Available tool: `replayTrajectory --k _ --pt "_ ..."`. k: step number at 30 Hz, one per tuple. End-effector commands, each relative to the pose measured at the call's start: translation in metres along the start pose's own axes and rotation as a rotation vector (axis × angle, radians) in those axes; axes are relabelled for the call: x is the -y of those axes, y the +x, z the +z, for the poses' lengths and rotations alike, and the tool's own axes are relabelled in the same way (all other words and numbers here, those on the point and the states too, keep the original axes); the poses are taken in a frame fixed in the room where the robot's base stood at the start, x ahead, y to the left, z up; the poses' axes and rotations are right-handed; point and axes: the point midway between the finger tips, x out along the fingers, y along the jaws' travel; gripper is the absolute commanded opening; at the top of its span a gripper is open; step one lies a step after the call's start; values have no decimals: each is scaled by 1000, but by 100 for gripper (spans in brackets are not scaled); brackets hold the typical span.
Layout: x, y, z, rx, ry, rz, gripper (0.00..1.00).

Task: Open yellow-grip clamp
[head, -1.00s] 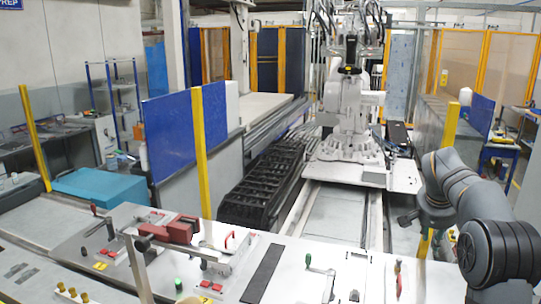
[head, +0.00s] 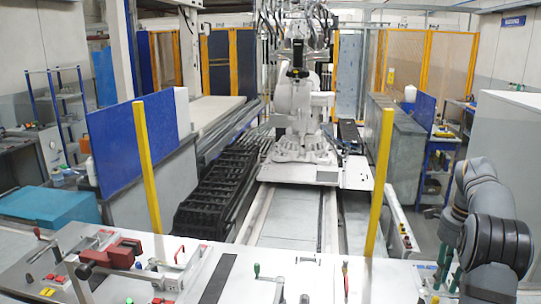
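The pale work table (head: 330,285) runs along the bottom of the head view with several small clamps on it. A clamp with a green grip (head: 256,270) stands upright near the middle, and one with a red grip (head: 345,266) stands to its right. Another red-handled lever (head: 179,254) is at the left. I cannot make out a yellow-grip clamp. My grey arm comes in at the lower right. My gripper is not in view, so its opening does not show.
A red block-like fixture (head: 112,253) with a metal bar sits on the table's left. Green-handled items (head: 446,268) stand near the right edge beside my arm. Yellow posts (head: 148,168) rise behind the table. A white robot (head: 303,120) stands on a rail beyond.

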Motion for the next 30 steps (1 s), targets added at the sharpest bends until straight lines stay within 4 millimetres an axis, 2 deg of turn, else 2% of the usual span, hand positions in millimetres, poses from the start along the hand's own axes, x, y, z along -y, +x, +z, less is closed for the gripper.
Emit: replayTrajectory --k 1,12,19,30 --pt "-2 19 3 2 -9 7 22" --pt "-1 90 4 0 -1 1 22" --pt "0 89 18 0 188 -3 22" --pt "-1 86 20 -1 236 -2 22"
